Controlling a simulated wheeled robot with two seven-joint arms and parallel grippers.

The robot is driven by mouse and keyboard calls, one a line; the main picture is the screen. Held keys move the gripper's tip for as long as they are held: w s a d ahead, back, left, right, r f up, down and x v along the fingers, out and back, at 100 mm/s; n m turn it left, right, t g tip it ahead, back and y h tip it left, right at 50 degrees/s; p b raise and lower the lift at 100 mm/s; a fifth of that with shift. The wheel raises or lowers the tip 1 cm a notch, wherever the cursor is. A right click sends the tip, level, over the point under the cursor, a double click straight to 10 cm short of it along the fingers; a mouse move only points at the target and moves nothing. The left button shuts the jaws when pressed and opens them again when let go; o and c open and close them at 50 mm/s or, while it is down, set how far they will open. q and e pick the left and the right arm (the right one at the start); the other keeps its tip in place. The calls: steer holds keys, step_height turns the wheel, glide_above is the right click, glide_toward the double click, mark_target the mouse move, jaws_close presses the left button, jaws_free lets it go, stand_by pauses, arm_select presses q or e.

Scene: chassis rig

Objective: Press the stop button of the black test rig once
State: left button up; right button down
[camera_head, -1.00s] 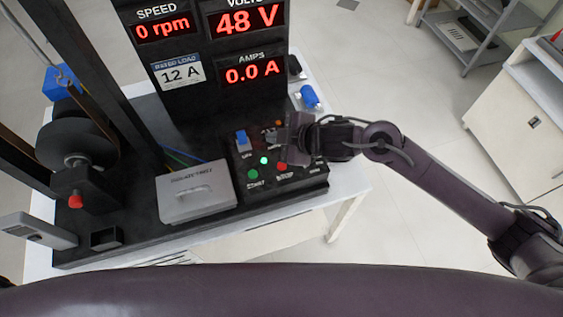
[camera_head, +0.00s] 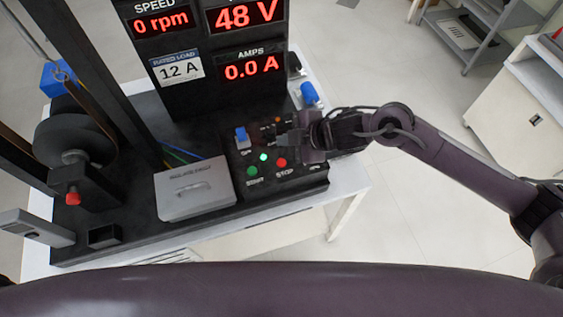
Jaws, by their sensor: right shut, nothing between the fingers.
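The black test rig (camera_head: 135,215) stands on a white table at the left and centre. Its control panel carries a red stop button (camera_head: 281,162) with the label STOP below it. A green start button (camera_head: 252,171) sits to its left, and a lit green lamp (camera_head: 264,157) lies between and above them. My right gripper (camera_head: 284,143) is shut and empty, over the panel just above and behind the stop button in the picture. The stop button is in plain view; I cannot tell how high the fingertips are over the panel. My left gripper is out of view.
A blue switch (camera_head: 241,135) stands on the panel's left part, and a blue connector (camera_head: 309,93) lies behind its right side. A grey lidded box (camera_head: 194,190) sits left of the panel. The displays (camera_head: 247,67) read 0 rpm, 48 V and 0.0 A.

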steer(key=b, duration=0.5)
glide_above(286, 163)
step_height(286, 163, down, 6)
steer(key=shift+s+f, duration=0.1)
steer(key=shift+f, duration=0.1)
steer(key=shift+f+b, duration=0.35)
steer(key=shift+f, duration=0.15)
steer(key=shift+f, duration=0.1)
stand_by(1.0)
steer(key=shift+f, duration=0.3)
steer(key=shift+f+b, duration=0.5)
steer(key=shift+b, duration=0.05)
stand_by(0.5)
steer(key=shift+r, duration=0.1)
steer(key=shift+r+p, duration=0.8)
steer(key=shift+p, duration=0.1)
steer(key=shift+r, duration=0.15)
